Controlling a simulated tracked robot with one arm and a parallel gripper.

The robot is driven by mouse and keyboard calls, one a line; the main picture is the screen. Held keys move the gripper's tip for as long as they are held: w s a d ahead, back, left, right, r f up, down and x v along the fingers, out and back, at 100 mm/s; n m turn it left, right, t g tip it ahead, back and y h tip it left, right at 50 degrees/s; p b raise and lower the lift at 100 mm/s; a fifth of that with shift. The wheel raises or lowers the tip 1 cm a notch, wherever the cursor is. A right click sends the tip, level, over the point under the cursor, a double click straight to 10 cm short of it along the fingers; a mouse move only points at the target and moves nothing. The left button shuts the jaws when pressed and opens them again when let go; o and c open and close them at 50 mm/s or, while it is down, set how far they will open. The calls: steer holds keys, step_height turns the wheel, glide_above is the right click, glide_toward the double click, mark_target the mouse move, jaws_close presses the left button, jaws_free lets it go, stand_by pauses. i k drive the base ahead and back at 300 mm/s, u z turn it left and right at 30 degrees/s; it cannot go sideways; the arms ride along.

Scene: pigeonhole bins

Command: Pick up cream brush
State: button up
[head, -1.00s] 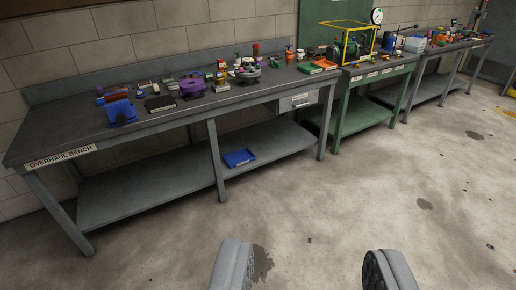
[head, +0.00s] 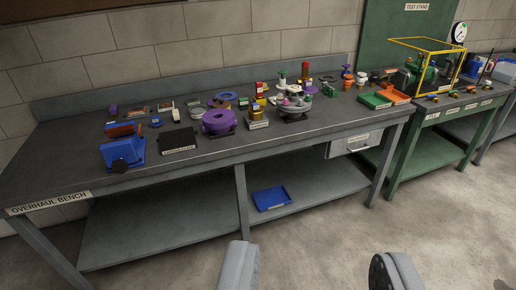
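I cannot make out a cream brush among the small items on the overhaul bench (head: 75,180); they are too small to tell apart for certain. My gripper (head: 312,254) shows at the bottom edge with its two grey fingers wide apart. Nothing is between them but a view of the floor. It is in front of the bench, apart from it and from everything on it.
The bench top holds a blue fixture (head: 122,153), a black plate (head: 177,140), a purple ring part (head: 218,121) and a round multi-part assembly (head: 293,105). A blue tray (head: 271,198) lies on the lower shelf. A green test stand (head: 433,152) adjoins at right. Foreground floor is clear.

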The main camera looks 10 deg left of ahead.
mark_target(175, 113)
steer(key=u, duration=0.2)
steer(key=i, duration=1.35)
steer(key=u, duration=0.5)
steer(key=i, duration=1.3)
steer(key=u, duration=0.5)
steer(key=i, duration=0.8)
steer(key=u, duration=0.1)
